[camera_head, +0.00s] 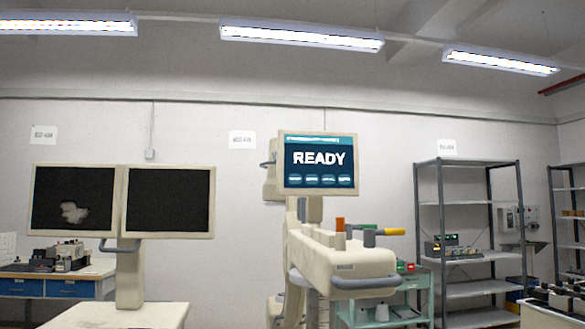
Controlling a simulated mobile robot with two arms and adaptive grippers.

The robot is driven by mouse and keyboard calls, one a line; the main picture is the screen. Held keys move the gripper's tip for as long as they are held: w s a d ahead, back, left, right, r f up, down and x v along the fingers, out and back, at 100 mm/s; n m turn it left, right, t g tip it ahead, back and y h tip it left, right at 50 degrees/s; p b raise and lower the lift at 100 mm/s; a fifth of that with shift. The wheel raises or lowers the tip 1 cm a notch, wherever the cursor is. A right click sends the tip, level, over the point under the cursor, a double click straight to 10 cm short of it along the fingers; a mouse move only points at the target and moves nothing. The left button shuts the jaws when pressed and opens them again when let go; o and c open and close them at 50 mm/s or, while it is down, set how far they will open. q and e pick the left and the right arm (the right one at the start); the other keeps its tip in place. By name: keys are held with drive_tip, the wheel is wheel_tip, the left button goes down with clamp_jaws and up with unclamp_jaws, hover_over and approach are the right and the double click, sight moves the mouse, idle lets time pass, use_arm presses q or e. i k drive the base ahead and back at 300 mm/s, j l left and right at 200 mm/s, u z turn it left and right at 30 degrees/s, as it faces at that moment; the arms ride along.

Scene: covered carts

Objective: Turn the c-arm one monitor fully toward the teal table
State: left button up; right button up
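A cream machine (340,258) with a curved handle stands right of centre and carries a lit monitor (318,162) reading "READY"; its screen faces me. To the left, a cart (135,314) bears a post with two dark monitor screens (73,198) (168,200) side by side, also facing roughly toward me, with a grey handle (119,245) below. I cannot tell from the labels which is c-arm one. A teal table or cart (418,282) shows behind the cream machine, partly hidden by it. Neither of my grippers is in view.
A workbench with blue drawers (22,288) stands at the far left. Grey metal shelves (477,290) stand at the right against the wall. A white surface (540,318) with equipment is at the lower right corner. The floor is barely visible.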

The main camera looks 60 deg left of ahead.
sight(314, 166)
drive_tip(key=i+l+u, duration=0.1)
drive_tip(key=u, duration=0.35)
drive_tip(key=i+l+u, duration=0.2)
drive_tip(key=u, duration=0.3)
drive_tip(key=i+l+u, duration=0.15)
drive_tip(key=u, duration=0.3)
drive_tip(key=l+u, duration=0.3)
drive_tip(key=u, duration=0.15)
drive_tip(key=i+l+u, duration=0.1)
drive_tip(key=l+u, duration=0.15)
drive_tip(key=u, duration=0.2)
drive_tip(key=l+u, duration=0.1)
drive_tip(key=l, duration=0.5)
drive_tip(key=l+u, duration=0.15)
drive_tip(key=l, duration=0.4)
drive_tip(key=k+l+u, duration=0.1)
drive_tip(key=l, duration=0.5)
drive_tip(key=l+u, duration=0.15)
drive_tip(key=l, duration=0.45)
drive_tip(key=k+l+u, duration=0.1)
drive_tip(key=l, duration=0.45)
drive_tip(key=l+u, duration=0.1)
drive_tip(key=u, duration=0.25)
drive_tip(key=i+l+u, duration=0.1)
drive_tip(key=u, duration=0.25)
drive_tip(key=l+u, duration=0.15)
drive_tip(key=u, duration=0.2)
